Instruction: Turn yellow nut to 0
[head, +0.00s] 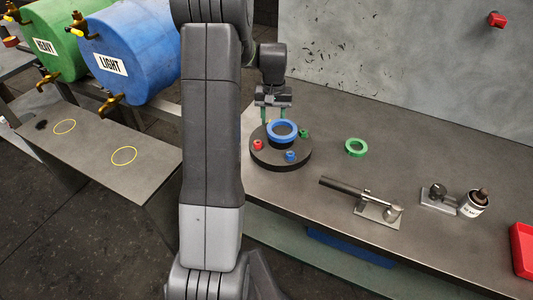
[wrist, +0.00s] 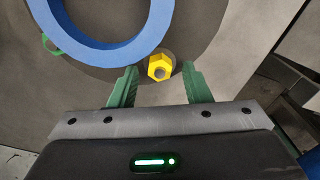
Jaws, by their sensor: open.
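In the wrist view my gripper (wrist: 160,82) is open, with one green finger on each side of the nut and gaps between. In the head view my gripper (head: 276,115) is over the far side of the base, and the nut is largely hidden there. No 0 mark is readable in either view.
A large blue ring (head: 282,131) sits at the middle of the base. Red (head: 258,145), blue (head: 291,156) and green (head: 304,133) nuts stand around it.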

